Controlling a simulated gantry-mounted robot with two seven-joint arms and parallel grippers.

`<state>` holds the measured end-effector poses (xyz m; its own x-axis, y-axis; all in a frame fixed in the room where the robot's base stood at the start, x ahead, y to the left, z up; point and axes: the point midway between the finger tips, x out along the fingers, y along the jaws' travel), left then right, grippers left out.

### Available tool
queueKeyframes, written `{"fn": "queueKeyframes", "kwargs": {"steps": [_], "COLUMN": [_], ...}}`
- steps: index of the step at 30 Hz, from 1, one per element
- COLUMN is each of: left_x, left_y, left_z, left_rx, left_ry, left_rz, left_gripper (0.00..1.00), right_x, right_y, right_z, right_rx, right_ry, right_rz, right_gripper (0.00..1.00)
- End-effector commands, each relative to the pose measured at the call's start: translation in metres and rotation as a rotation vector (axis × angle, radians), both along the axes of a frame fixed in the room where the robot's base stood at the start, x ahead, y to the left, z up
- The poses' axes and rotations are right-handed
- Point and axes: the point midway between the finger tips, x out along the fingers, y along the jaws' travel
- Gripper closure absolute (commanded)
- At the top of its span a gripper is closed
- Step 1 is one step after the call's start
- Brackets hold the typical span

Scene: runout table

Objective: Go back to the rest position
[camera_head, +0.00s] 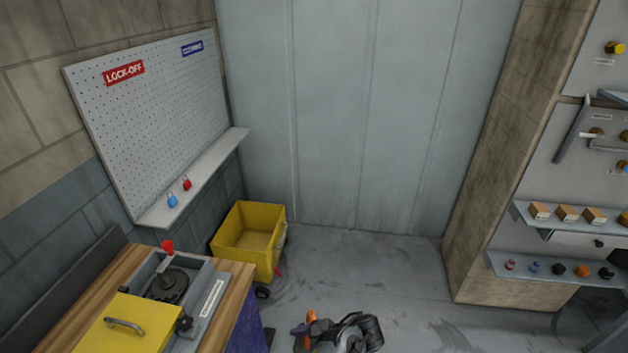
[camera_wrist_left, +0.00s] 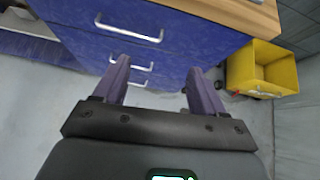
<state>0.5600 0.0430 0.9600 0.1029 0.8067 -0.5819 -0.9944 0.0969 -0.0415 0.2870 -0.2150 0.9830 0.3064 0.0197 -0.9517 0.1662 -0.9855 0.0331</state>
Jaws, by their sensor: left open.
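My left gripper (camera_wrist_left: 160,88) shows in the left wrist view with its two purple fingers spread apart and nothing between them. Beyond the fingers is the blue drawer cabinet (camera_wrist_left: 190,50) with metal handles. In the head view, part of my arm with a gripper (camera_head: 312,326) shows low at the bottom centre, over the floor, to the right of the workbench. My right gripper is in neither view.
The workbench (camera_head: 236,290) holds a yellow-lidded box (camera_head: 112,330) and a device with a red knob (camera_head: 168,245). A yellow cart (camera_head: 240,232) stands behind it, also in the left wrist view (camera_wrist_left: 262,68). The floor (camera_head: 400,270) at centre is clear. Shelves (camera_head: 545,268) line the right.

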Motion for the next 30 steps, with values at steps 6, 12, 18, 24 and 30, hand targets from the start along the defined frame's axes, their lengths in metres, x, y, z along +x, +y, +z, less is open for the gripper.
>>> {"fn": "queueKeyframes", "kwargs": {"steps": [6,12,18,24,30], "left_x": [-0.042,-0.099,-0.150,-0.193,-0.229], "left_y": [-0.034,-0.061,-0.044,0.025,0.100], "left_z": [-0.051,-0.087,-0.093,-0.075,-0.041], "left_rx": [-0.261,-0.576,-0.859,-1.017,-1.067], "left_ry": [-0.015,-0.046,-0.152,-0.348,-0.562], "left_rz": [0.049,0.217,0.525,0.858,1.084], "left_gripper": [0.29,0.29,0.29,0.29,0.29], "right_x": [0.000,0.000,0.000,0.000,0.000], "right_y": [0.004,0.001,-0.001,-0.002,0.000], "right_z": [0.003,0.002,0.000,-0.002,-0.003], "right_rx": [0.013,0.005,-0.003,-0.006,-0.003], "right_ry": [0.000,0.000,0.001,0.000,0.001], "right_rz": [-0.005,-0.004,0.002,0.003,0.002], "right_gripper": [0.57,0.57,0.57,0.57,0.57]}}
